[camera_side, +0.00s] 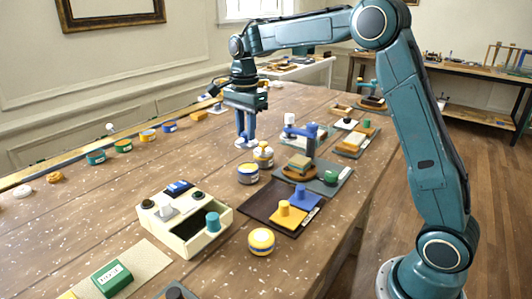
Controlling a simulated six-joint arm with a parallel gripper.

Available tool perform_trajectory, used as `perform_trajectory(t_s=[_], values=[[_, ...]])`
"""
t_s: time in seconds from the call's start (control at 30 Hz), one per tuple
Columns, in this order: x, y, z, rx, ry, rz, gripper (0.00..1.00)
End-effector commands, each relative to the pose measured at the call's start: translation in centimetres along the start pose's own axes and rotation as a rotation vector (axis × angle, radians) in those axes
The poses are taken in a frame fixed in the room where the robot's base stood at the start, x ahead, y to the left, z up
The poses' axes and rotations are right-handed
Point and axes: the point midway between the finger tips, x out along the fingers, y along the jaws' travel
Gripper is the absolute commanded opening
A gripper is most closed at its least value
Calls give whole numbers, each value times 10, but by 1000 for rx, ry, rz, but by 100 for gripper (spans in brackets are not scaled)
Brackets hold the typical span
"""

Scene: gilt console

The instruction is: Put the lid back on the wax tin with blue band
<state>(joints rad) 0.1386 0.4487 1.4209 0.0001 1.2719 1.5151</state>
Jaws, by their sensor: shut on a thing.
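My gripper (245,138) points down over the middle of the table, with its blue fingers shut on a pale, flat round piece that looks like a lid (243,146). The fingers partly cover this lid. A short round tin (248,174) with a grey top and a dark bluish band stands just in front of and below the gripper, apart from the held lid. It looks like the blue-banded wax tin, but the band is small and hard to read. A similar tin with a yellowish band and a knob on top (263,155) stands close behind it, to the right.
A yellow-topped tin (262,241) stands nearer the front. A cream box with compartments (222,222) is at front left, a dark board with yellow and blue pieces (262,212) to its right. Several coloured tins line the far-left edge. Bare wood lies left of the gripper.

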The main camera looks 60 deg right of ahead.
Motion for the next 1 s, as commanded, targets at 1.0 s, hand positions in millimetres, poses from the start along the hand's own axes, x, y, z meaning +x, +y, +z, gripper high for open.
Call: perform_trajectory(t_s=[1.0], values=[[42, 0, -2, 1, 0, 2, 2]])
